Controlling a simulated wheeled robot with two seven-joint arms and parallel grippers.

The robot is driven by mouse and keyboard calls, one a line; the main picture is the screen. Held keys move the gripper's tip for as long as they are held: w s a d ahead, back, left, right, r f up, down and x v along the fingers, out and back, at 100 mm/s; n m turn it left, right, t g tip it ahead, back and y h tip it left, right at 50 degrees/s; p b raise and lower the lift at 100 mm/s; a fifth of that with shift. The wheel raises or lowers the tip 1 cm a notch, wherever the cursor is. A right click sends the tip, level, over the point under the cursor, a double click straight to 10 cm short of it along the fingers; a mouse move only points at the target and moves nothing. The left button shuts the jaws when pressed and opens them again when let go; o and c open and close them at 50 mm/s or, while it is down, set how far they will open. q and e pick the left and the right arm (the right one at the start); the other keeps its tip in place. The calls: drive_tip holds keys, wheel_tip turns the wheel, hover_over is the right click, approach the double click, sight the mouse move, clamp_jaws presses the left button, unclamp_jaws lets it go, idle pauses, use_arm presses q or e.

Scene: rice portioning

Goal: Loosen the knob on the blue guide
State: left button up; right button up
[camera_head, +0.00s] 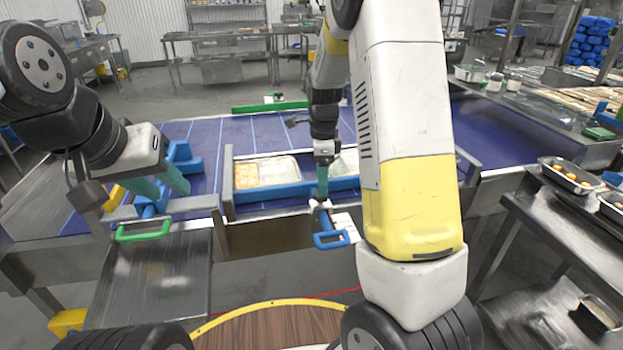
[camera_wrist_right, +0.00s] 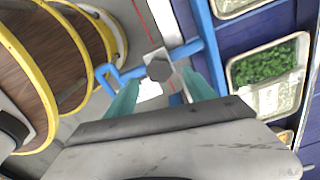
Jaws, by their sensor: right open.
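The blue guide (camera_head: 268,193) runs along the near edge of the conveyor, with a blue loop handle (camera_head: 331,240) sticking out toward me. In the right wrist view the guide (camera_wrist_right: 207,45) has a grey hexagonal knob (camera_wrist_right: 159,68) near the handle (camera_wrist_right: 106,78). My right gripper (camera_head: 321,195) points down over the knob. Its teal fingers (camera_wrist_right: 160,95) are open, one on each side of the knob; contact cannot be told. My left gripper (camera_head: 162,190) is open, with its teal fingers apart, above a blue guide (camera_head: 180,160) with a green handle (camera_head: 144,233).
Food trays (camera_head: 279,170) sit on the blue conveyor (camera_head: 214,133) behind the guide; one tray (camera_wrist_right: 268,72) holds green food. A green bar (camera_head: 268,107) crosses the far side. A steel table with food trays (camera_head: 571,177) stands at the right. My right arm hides part of the conveyor.

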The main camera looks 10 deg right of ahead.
drive_tip(key=shift+f, duration=1.9)
drive_tip(key=shift+a, duration=0.1)
drive_tip(key=c, duration=1.4)
drive_tip(key=shift+o, duration=0.2)
